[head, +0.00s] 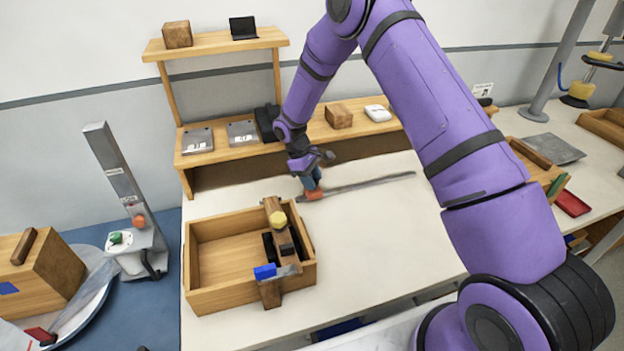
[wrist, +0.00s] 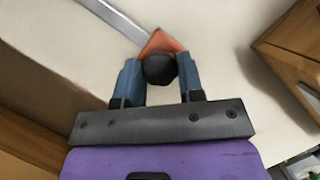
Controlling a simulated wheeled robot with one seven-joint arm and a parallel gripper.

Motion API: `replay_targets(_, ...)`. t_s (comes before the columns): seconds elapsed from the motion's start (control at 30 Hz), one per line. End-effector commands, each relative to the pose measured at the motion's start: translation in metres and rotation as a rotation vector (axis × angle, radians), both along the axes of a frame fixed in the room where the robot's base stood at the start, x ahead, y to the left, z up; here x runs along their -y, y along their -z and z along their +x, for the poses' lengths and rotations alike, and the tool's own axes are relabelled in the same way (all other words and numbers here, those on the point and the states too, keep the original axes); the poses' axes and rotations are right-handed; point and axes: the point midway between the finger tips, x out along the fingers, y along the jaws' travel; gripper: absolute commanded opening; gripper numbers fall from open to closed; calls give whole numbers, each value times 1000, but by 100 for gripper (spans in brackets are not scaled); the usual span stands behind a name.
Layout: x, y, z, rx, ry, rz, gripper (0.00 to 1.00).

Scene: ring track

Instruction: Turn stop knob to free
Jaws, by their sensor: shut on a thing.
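The black round stop knob (wrist: 159,69) sits on top of the orange stop (wrist: 163,42), which is at the end of a flat grey metal rail (wrist: 118,18). In the head view the orange stop (head: 314,194) and rail (head: 372,183) lie on the pale worktop. My gripper (head: 311,180) comes down on the stop from above. In the wrist view its two blue fingers (wrist: 159,72) are shut on the knob, one on each side. In the head view the knob is hidden by the fingers. I cannot tell which way the knob is set.
A wooden tray (head: 190,272) with a clamp-like tool and a blue block stands just left and in front of the stop. A wooden shelf (head: 230,155) runs behind. A grey stand (head: 115,165) is at left. The worktop (head: 385,240) right of the tray is clear.

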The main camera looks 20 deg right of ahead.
Motion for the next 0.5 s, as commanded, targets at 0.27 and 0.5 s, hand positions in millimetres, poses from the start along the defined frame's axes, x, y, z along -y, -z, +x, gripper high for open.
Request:
replay_targets(0.27,0,0,0,1,0,0,47)
replay_targets(0.5,0,0,0,0,0,0,60)
